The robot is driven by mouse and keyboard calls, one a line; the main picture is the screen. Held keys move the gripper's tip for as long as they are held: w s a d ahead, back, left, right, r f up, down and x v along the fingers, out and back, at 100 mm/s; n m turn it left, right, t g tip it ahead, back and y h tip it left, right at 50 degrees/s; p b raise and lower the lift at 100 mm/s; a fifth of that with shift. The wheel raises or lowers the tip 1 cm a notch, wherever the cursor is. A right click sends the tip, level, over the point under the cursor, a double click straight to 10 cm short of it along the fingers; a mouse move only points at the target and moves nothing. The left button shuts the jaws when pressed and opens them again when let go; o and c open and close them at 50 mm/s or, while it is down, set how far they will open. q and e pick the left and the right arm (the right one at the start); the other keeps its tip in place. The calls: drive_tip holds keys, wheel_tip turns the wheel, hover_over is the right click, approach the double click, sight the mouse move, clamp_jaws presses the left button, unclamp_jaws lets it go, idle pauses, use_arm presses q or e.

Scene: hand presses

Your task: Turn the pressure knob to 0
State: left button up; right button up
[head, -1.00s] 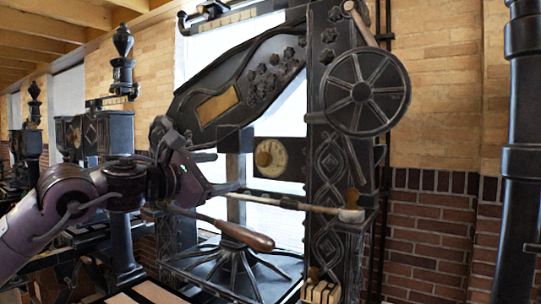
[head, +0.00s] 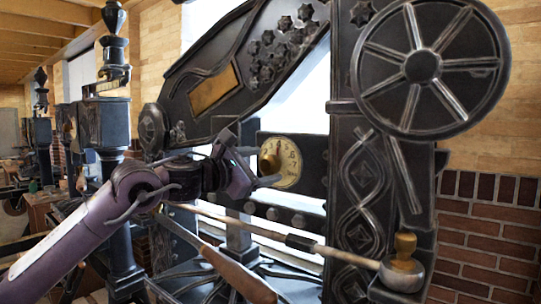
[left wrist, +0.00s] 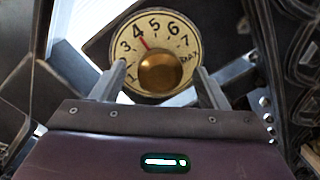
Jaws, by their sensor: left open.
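The pressure knob (left wrist: 160,73) is a round brass knob in the middle of a cream dial (left wrist: 157,25) with dark numbers. In the left wrist view a red pointer on the dial stands between 3 and 5, near the 4. The 0 mark cannot be made out. In the head view the knob (head: 268,165) and dial (head: 290,163) sit on a dark panel of the press. My left gripper (left wrist: 160,78) is open, its two fingers apart to either side of the knob's lower part; contact cannot be told. It also shows in the head view (head: 272,180), just below the knob. My right gripper is not in view.
A large spoked wheel (head: 421,67) and an ornate black column (head: 360,190) stand right of the dial. A long rod with a wooden-knobbed end (head: 402,272) and a wooden handle (head: 240,275) lie below my left arm. A brick wall is behind.

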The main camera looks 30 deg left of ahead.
sight(265, 166)
use_arm(q)
drive_tip(key=w, duration=0.1)
drive_tip(key=w+p, duration=0.1)
drive_tip(key=shift+w+d, duration=0.2)
drive_tip(key=shift+w, duration=0.15)
drive_tip(key=shift+w+f, duration=0.15)
drive_tip(key=shift+w, duration=0.3)
drive_tip(key=shift+s, duration=0.2)
drive_tip(key=shift+c, duration=0.7)
drive_tip(key=c, duration=0.8)
drive_tip(key=shift+c, duration=0.2)
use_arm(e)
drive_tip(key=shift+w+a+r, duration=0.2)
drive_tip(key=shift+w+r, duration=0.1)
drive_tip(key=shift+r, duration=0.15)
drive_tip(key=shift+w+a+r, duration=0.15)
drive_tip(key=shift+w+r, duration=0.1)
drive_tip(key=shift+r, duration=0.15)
